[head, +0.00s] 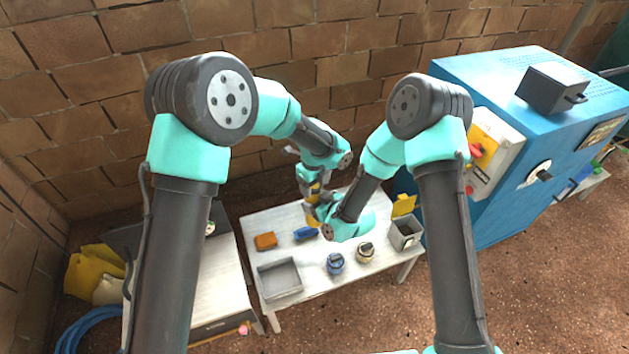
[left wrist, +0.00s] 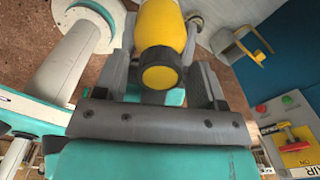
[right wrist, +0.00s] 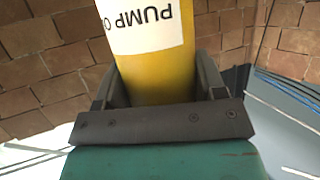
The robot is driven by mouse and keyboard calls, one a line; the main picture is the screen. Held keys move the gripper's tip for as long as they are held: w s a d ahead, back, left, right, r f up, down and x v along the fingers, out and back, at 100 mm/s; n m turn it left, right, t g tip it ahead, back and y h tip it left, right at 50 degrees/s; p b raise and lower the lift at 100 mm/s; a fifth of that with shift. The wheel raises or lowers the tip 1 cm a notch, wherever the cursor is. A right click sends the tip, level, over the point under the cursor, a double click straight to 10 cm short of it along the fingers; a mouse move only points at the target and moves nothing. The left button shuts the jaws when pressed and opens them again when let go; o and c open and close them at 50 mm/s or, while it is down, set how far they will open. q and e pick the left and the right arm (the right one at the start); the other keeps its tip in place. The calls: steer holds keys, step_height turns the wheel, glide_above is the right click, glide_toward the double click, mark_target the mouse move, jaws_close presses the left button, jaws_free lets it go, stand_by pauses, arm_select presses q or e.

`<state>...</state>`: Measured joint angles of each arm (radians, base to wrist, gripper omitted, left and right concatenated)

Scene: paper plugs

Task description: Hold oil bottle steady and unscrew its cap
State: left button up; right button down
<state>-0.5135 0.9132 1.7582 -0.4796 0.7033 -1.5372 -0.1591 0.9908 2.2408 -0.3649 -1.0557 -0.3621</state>
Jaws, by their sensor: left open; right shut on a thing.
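The yellow oil bottle (head: 313,188) is held above the table, mostly hidden behind my arms in the head view. In the right wrist view the bottle (right wrist: 150,75) stands between the fingers of my right gripper (right wrist: 160,92), which is shut on its body; a white label reading "PUMP O" shows. In the left wrist view the bottle (left wrist: 160,22) points its cap (left wrist: 160,78), dark-rimmed with a yellow face, at my left gripper (left wrist: 160,85). The left fingers are open, one on each side of the cap, with visible gaps.
The white table (head: 315,275) holds a grey tray (head: 280,279), an orange block (head: 265,240), a blue item (head: 305,233), two jars (head: 335,264) and an open grey box (head: 405,234). A blue machine (head: 490,85) stands at right, a brick wall (head: 330,60) behind.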

arm_select(q)
steer(key=shift+c, duration=0.2)
steer(key=c, duration=0.9)
steer(key=shift+n, duration=1.8)
steer(key=o, duration=1)
steer(key=shift+r, duration=0.15)
